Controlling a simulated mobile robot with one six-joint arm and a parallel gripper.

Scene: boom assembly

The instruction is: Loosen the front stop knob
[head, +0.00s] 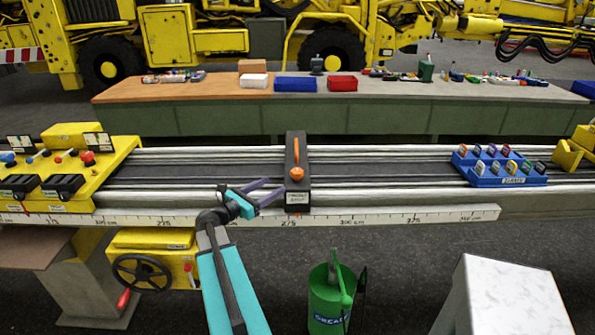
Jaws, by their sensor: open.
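The front stop (291,148) is a dark upright block across the grey rail bed, with a white label at its near end. Its orange knob (297,174) sits on top, toward the near end, and a thin orange piece shows farther back on the block. My gripper (275,187) is open, with its two dark purple fingers pointing right toward the knob. The fingertips are just left of the block and look empty. I cannot tell whether they touch the block.
A white ruler (440,215) runs along the bed's near edge. A yellow control panel (112,165) is at left, a blue tray (497,170) of small items at right. A green can (326,297) and a pale block (508,297) stand in front. A workbench (340,118) stands behind.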

